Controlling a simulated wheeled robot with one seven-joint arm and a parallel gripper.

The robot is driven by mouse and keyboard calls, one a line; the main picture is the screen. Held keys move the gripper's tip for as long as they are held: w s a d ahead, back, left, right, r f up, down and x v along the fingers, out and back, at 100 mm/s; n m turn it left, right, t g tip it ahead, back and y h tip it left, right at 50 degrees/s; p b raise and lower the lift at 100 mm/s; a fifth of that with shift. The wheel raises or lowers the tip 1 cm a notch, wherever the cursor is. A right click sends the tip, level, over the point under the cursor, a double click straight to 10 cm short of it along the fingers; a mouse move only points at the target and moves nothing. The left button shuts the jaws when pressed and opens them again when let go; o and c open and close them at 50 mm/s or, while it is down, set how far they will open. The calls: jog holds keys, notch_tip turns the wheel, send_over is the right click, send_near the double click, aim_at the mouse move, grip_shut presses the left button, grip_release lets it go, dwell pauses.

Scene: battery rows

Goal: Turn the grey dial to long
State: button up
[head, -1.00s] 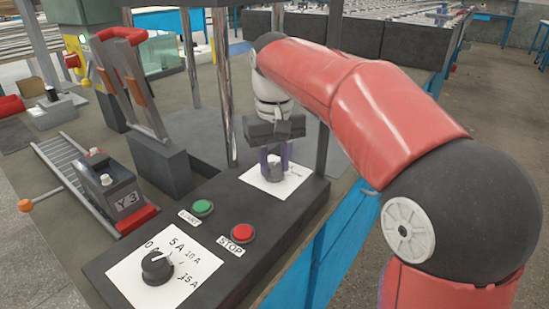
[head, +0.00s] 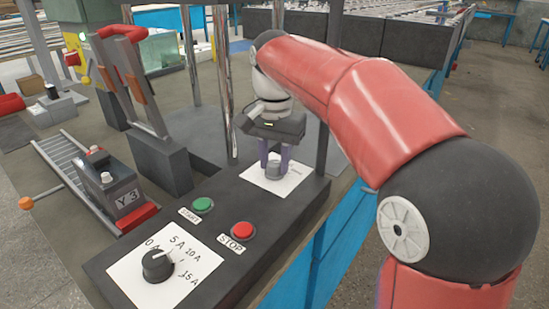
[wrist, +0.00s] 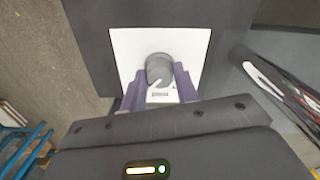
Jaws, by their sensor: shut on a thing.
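The grey dial (wrist: 159,68) sits on a white label plate (wrist: 197,45) in the wrist view. In the head view the dial (head: 274,177) shows low between my fingers at the far end of the dark control panel. My gripper (head: 274,170) points down at it, with its two purple fingers closed on either side of the dial; the wrist view also shows my gripper (wrist: 160,80). The dial's pointer and most of the label's lettering are hidden or too small to read, so I cannot tell its setting.
A green START button (head: 203,205) and a red STOP button (head: 242,231) stand on the panel nearer the camera. A black ampere dial (head: 157,265) is at the near end. A block marked Y 3 (head: 122,190) sits on a rack to the left.

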aim_at(274, 163)
jog(key=shift+m, duration=0.3)
jog(key=o, duration=1)
jog(key=shift+c, duration=0.2)
notch_tip(274, 163, up, 7)
jog(key=shift+f, duration=0.1)
jog(key=shift+r, duration=0.55)
